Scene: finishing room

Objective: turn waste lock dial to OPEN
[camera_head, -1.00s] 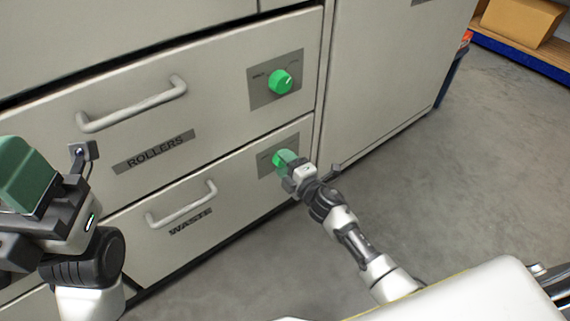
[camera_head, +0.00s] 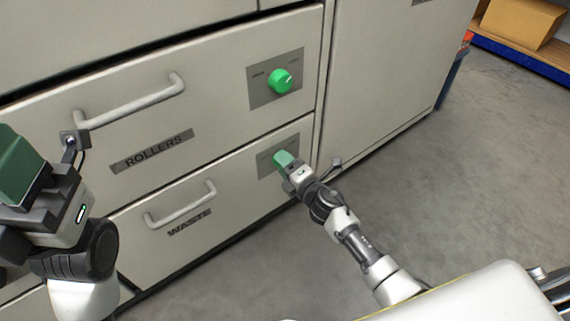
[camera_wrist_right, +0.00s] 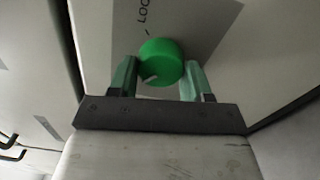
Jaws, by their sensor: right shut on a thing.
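The waste lock dial is a round green knob (camera_wrist_right: 160,55) on a grey plate (camera_head: 265,161) at the right end of the WASTE drawer (camera_head: 138,250). In the right wrist view it sits between my right gripper's two green fingers (camera_wrist_right: 160,80), which are shut on it. A white mark on the dial points to the lower left. Part of a label starting "LOC" shows above it; the OPEN label cannot be read. In the head view my right gripper (camera_head: 284,160) mostly covers the dial. My left gripper (camera_head: 22,170) is at the left edge, away from the drawers; its finger gap cannot be made out.
The ROLLERS drawer (camera_head: 215,105) above has its own green dial (camera_head: 281,81) and a bar handle (camera_head: 135,105). The WASTE handle (camera_head: 182,206) is left of my right gripper. A cardboard box (camera_head: 522,20) stands at the upper right. The floor to the right is clear.

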